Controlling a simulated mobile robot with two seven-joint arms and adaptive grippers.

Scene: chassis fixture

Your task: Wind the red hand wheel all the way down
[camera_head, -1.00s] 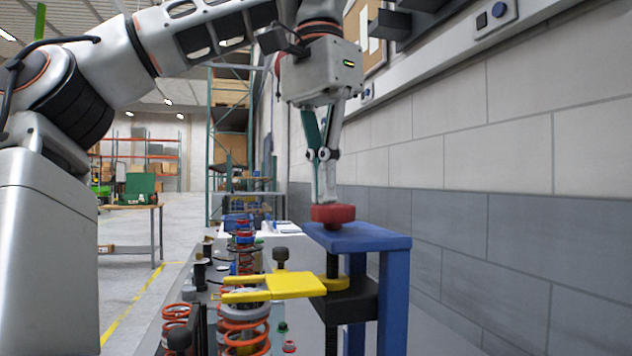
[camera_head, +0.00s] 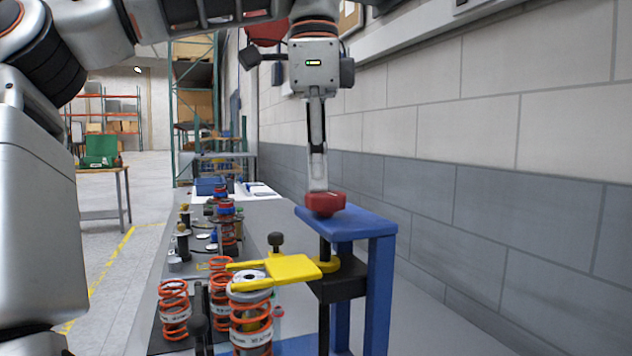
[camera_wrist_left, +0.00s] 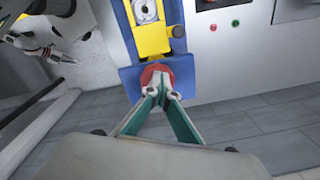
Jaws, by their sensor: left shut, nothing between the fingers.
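The red hand wheel (camera_head: 325,203) sits on top of the blue frame (camera_head: 350,226) of the spring compressor. My left gripper (camera_head: 318,186) points straight down with its fingertips at the wheel's top. Its fingers are shut with nothing between them. In the left wrist view the fingertips (camera_wrist_left: 163,92) overlap the red wheel (camera_wrist_left: 155,74), and part of the wheel is hidden behind them. Below, a yellow fork (camera_head: 285,269) on a black carriage (camera_head: 340,283) reaches left over an orange spring (camera_head: 250,318).
A second orange spring (camera_head: 174,310) and several small parts stand on the grey bench, left of the fixture. A grey block wall (camera_head: 480,140) runs close along the right. A table with a green box (camera_head: 101,149) stands at the back left.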

